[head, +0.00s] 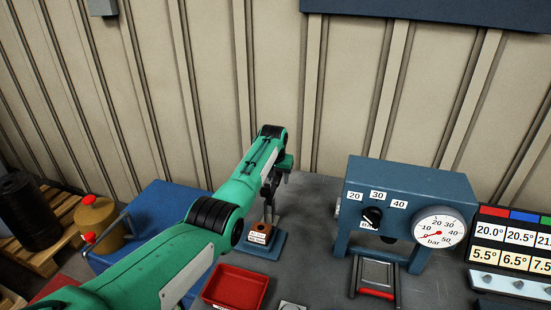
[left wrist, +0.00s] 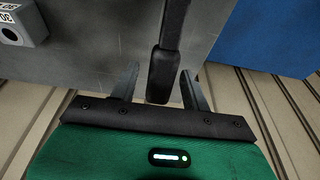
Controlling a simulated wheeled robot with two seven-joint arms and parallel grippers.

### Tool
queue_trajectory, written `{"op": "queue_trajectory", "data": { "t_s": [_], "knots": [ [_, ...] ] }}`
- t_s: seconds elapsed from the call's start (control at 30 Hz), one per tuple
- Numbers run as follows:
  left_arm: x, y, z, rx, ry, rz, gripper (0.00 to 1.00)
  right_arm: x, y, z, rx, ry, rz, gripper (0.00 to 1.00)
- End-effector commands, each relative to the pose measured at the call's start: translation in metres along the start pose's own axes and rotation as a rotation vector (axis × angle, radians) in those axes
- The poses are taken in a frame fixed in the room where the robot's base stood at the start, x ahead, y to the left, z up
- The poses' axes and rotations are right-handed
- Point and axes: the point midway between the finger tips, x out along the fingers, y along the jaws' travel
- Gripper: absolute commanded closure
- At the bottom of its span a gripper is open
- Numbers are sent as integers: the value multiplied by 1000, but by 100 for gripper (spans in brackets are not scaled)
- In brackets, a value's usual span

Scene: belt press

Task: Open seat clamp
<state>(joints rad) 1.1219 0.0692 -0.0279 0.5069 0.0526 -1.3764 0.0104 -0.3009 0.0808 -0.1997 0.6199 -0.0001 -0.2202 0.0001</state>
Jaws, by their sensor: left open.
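The seat clamp stands on the table as a small blue base (head: 267,252) with a brown labelled block (head: 260,233) on it. A dark upright lever (head: 268,209) rises beside the block, partly hidden by my arm. My left gripper (head: 273,190) is at the top of this lever. In the left wrist view, the lever's thick dark grip (left wrist: 161,75) lies between the two spread fingers of my left gripper (left wrist: 160,80). Gaps show on both sides, so the fingers look apart from it. My right gripper is not in view.
A red tray (head: 235,288) lies in front of the clamp. A blue press with a gauge (head: 439,228) and dial (head: 372,217) stands to the right. A labelled panel (head: 512,250) is at far right. A blue cabinet (head: 165,207) is left, behind my arm.

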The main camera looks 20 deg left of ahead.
Motion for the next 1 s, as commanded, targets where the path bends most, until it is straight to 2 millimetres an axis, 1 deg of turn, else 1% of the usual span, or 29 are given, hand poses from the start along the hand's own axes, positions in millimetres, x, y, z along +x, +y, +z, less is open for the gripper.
{"op": "queue_trajectory", "data": {
  "t_s": [0.03,0.2,0.5,0.6,0.77,1.0],
  "knots": [
    [-8,0,0,0,2,0,53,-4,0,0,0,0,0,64],
    [-32,0,0,0,2,0,53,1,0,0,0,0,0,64],
    [-87,0,0,0,1,0,53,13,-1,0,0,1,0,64],
    [-100,0,0,0,0,0,53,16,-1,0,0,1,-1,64],
    [-112,0,0,0,-1,0,53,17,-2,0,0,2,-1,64],
    [-114,0,0,0,-2,0,53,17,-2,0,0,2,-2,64]
  ]
}}
